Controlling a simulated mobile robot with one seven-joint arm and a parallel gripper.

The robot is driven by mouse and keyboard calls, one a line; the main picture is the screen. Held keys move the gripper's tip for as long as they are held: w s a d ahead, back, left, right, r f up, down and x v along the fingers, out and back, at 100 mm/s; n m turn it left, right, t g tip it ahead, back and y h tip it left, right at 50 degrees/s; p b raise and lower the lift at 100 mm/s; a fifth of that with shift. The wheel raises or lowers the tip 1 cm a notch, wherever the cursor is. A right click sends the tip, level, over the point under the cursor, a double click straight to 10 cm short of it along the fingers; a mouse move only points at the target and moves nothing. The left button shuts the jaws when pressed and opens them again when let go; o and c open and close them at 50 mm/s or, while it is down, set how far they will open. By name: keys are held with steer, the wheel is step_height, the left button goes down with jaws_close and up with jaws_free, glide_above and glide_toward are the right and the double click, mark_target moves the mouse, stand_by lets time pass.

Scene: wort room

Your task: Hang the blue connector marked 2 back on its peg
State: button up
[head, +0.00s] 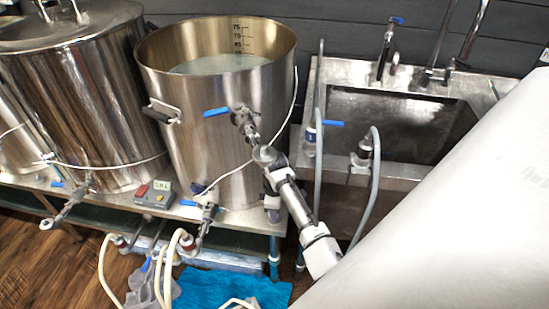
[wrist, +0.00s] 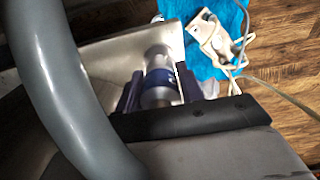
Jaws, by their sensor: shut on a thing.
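In the wrist view my gripper (wrist: 160,92) is shut on a connector (wrist: 159,82), a pale metal cylinder with a dark blue band, held between its two dark fingers. No number can be read on it. A thick grey hose (wrist: 62,90) curves past close to the camera at the left. In the head view I cannot make out my gripper. There, a pale connector with a blue band (head: 310,135) shows at the sink's left edge beside a grey hose; I cannot tell whether it is the held one. The peg cannot be made out.
The steel sink (head: 400,125) stands behind, with another grey hose (head: 375,170) in front. A tall open kettle (head: 210,130) with blue-handled valves stands left of it. A blue cloth (head: 235,287) and pale hoses (head: 165,265) lie low at the front. My arm covers the right side.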

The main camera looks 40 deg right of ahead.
steer(key=shift+f+b, duration=0.55)
steer(key=shift+f, duration=0.45)
steer(key=shift+f, duration=0.1)
jaws_close()
steer(key=shift+f, duration=0.15)
steer(key=shift+f, duration=0.1)
steer(key=o, duration=1.2)
jaws_free()
steer(key=shift+c, duration=0.2)
step_height(320, 180, up, 8)
steer(key=shift+f+b, duration=0.2)
steer(key=shift+b, duration=0.3)
